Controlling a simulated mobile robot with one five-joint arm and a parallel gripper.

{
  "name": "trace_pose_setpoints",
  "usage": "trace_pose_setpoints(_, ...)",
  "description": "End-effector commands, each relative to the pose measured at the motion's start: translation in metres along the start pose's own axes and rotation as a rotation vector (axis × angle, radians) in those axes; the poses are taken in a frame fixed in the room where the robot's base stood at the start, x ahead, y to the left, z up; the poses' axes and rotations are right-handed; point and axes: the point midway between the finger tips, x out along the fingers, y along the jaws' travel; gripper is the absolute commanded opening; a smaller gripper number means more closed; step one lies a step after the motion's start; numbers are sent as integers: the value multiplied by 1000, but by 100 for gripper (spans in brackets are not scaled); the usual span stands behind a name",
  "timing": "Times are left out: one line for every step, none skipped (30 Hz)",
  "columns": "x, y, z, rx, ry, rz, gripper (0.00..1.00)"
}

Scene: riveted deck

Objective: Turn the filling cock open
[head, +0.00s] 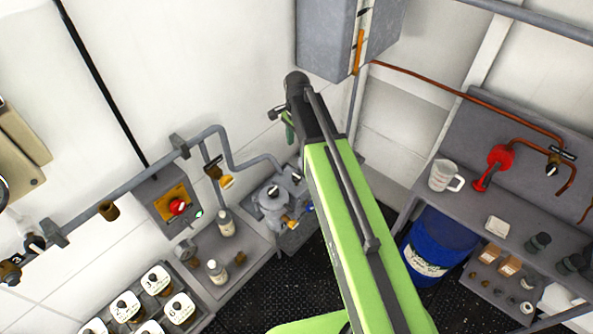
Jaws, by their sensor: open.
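My green arm reaches up the middle of the head view. My gripper (281,121) is near its top end, open and seen small and partly edge-on, with nothing visible between its fingers. It is in front of the white wall, apart from the fittings. At the right, a small cock with a dark handle (552,169) sits on a copper pipe beneath a black label (563,152) too small to read. A brass cock (213,169) hangs from the grey pipe on the left. I cannot tell for certain which is the filling cock.
A red valve (500,156) and a measuring jug (443,175) are at the right shelf. A blue drum (440,243) stands below. A grey cabinet (328,38) hangs above my arm. A grey pump (273,199) and several lidded containers (155,280) are left. Dark floor shows between.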

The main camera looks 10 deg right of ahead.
Motion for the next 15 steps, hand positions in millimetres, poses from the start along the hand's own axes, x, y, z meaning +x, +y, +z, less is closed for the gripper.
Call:
trace_pose_setpoints(10, 0, 0, -1, 0, 0, 56)
trace_pose_setpoints(14, 0, 0, -1, 0, 0, 56)
trace_pose_setpoints(20, 0, 0, -1, 0, 0, 56)
trace_pose_setpoints(26, 0, 0, -1, 0, 0, 56)
trace_pose_setpoints(31, 0, 0, -1, 0, 0, 56)
trace_pose_setpoints(39, 0, 0, -1, 0, 0, 56)
trace_pose_setpoints(45, 0, 0, -1, 0, 0, 56)
trace_pose_setpoints(51, 0, 0, -1, 0, 0, 56)
trace_pose_setpoints(60, 0, 0, -1, 0, 0, 56)
trace_pose_setpoints(66, 0, 0, -1, 0, 0, 56)
trace_pose_setpoints(72, 0, 0, -1, 0, 0, 56)
trace_pose_setpoints(80, 0, 0, -1, 0, 0, 56)
trace_pose_setpoints(86, 0, 0, -1, 0, 0, 56)
trace_pose_setpoints(92, 0, 0, -1, 0, 0, 56)
trace_pose_setpoints(100, 0, 0, -1, 0, 0, 56)
